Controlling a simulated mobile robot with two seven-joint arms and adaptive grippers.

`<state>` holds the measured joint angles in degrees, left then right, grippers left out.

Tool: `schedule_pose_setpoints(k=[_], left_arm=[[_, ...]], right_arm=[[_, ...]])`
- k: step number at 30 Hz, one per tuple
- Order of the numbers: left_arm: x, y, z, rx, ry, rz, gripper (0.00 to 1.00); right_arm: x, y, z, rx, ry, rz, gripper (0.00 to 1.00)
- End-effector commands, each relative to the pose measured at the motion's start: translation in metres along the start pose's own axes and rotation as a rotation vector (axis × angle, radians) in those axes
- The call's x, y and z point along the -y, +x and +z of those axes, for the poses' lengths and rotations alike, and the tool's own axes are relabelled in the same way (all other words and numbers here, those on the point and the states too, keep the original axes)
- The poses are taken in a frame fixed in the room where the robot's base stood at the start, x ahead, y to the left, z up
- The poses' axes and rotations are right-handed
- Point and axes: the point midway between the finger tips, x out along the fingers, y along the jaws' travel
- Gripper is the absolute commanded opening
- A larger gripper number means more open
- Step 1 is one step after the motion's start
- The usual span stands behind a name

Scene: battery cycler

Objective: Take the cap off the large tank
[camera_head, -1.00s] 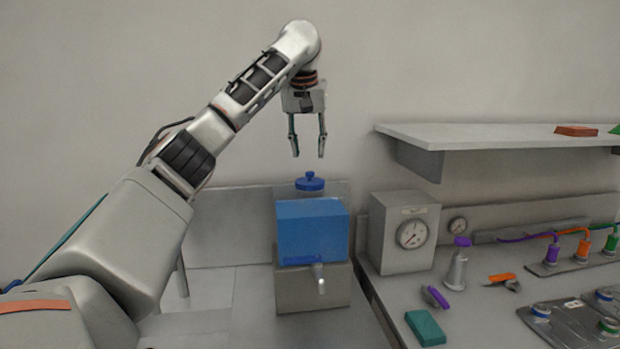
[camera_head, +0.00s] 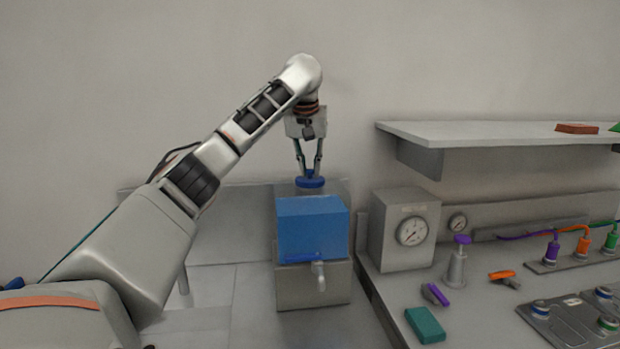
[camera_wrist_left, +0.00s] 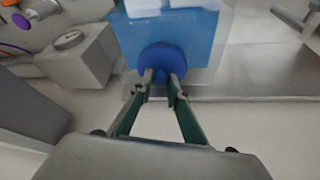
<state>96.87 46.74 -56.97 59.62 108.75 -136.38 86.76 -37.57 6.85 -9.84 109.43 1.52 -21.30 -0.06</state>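The large tank is a blue box (camera_head: 312,232) on a grey stand, with a tap (camera_head: 319,275) on its front. Its round blue cap (camera_head: 310,183) sits on top. My left gripper (camera_head: 310,172) points straight down over the cap, its fingers drawn in around the small knob on top. In the left wrist view the fingertips (camera_wrist_left: 163,76) reach over the blue cap (camera_wrist_left: 163,58) with a narrow gap between them; the knob is mostly hidden there. My right gripper is not in view.
A grey box with a dial (camera_head: 405,232) stands right of the tank. A shelf (camera_head: 490,140) juts from the wall above the right bench. A teal block (camera_head: 425,325), a purple-topped valve (camera_head: 457,262) and plugs with cables lie on that bench.

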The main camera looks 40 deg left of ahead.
Motion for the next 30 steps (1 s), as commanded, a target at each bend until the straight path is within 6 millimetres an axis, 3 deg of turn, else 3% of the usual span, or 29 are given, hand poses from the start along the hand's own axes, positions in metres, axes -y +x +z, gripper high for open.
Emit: schedule_pose_setpoints(k=[11,16,30], left_arm=[[0.000,-0.001,-0.001,-0.001,0.000,-0.001,0.05],[-0.001,-0.010,-0.004,-0.002,0.000,0.001,0.05],[-0.001,-0.074,-0.030,-0.001,0.000,0.001,0.05]], right_arm=[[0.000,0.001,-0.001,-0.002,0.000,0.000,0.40],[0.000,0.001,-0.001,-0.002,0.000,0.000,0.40],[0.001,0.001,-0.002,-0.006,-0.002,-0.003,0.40]])
